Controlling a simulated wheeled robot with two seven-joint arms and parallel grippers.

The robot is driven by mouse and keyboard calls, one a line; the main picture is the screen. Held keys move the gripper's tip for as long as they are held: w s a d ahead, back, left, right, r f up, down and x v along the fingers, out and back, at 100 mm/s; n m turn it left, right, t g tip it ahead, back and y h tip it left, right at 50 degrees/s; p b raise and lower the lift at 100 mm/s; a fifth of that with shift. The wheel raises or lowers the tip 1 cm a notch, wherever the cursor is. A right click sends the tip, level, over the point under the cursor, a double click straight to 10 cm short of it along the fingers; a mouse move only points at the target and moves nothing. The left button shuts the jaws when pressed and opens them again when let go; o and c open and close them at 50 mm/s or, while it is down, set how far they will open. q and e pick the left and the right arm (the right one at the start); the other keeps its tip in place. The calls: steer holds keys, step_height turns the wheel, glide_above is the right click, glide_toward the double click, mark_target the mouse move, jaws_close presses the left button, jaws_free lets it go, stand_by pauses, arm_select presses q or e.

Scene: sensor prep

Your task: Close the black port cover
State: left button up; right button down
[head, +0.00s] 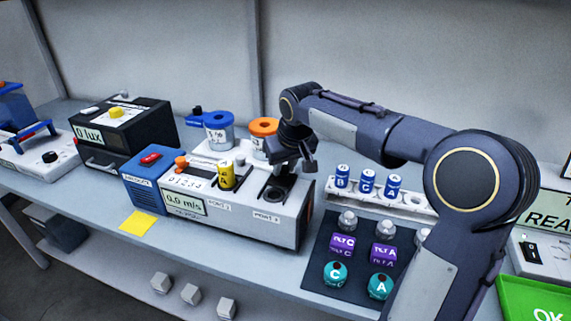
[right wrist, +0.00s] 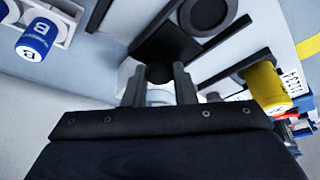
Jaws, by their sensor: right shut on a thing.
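A white instrument with a "0.0 m/s" display (head: 185,204) stands on the bench. Its right-hand port (head: 273,194) is a dark round opening, uncovered; it also shows in the right wrist view (right wrist: 207,12). The black port cover (right wrist: 165,46) is a square plate between two dark rails, lying beside the opening. My right gripper (right wrist: 158,85) is shut on the cover's dark round knob (right wrist: 159,73). In the head view my right gripper (head: 295,160) is over the back of the port and partly hides the cover. My left gripper is not in view.
A yellow cylinder (head: 226,176) stands in the other port, left of the cover. A rack with blue-labelled vials (head: 415,205) and a dark mat (head: 325,255) with bottles lie to the right. Blue and orange-topped jars (head: 263,127) stand behind the instrument.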

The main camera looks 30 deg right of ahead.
steer(key=s+a+b, duration=0.1)
steer(key=s+a, duration=0.2)
steer(key=shift+s+a, duration=0.1)
steer(key=shift+a, duration=0.3)
steer(key=shift+s+a, duration=0.1)
steer(key=c, duration=1.2)
jaws_free()
steer(key=shift+a, duration=0.1)
steer(key=v, duration=0.7)
steer(key=shift+s+r+p, duration=0.2)
steer(key=shift+r+p, duration=0.2)
